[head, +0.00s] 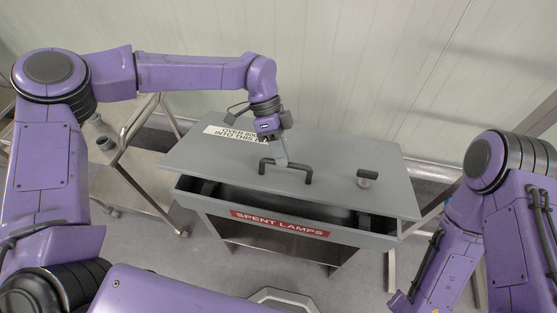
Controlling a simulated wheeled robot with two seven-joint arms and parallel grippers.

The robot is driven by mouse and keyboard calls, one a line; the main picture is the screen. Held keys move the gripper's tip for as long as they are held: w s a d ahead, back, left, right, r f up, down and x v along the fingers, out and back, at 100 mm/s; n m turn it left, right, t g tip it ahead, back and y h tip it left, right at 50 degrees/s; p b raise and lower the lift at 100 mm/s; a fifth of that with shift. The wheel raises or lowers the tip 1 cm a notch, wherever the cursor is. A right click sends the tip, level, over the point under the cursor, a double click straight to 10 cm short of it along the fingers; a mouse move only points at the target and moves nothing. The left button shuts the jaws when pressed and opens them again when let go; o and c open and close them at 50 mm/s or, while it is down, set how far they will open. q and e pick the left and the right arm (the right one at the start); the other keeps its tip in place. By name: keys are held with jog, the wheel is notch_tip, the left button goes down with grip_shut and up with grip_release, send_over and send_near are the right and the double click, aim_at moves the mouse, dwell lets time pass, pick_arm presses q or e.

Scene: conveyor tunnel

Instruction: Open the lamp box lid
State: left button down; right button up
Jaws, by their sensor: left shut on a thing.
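The lamp box (330,227) is a grey box with a red "SPENT LAMPS" label on its front. Its flat grey lid (338,151) is raised at the front, leaving a dark gap above the box's front wall. My left gripper (281,162) reaches down over the lid and is shut on its black handle (294,173). The fingers hide part of the handle. My right arm (466,220) is at the right; its gripper is not in the picture.
A small black-topped fitting (368,175) sits on the lid's right side. A white printed sign (226,133) lies behind my left gripper. A metal trolley (135,185) stands left of the box. A pale panelled wall (330,60) is behind.

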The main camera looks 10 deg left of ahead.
pick_arm(q)
jog(key=w+r+p, duration=0.2)
jog(key=w+r, duration=0.3)
jog(key=r, duration=0.1)
jog(key=shift+r, duration=0.3)
pick_arm(e)
jog(key=shift+s+r, duration=0.15)
jog(key=shift+r, duration=0.7)
jog(key=shift+s+r, duration=0.15)
jog(key=shift+r, duration=0.7)
pick_arm(q)
jog(key=shift+w+a, duration=0.1)
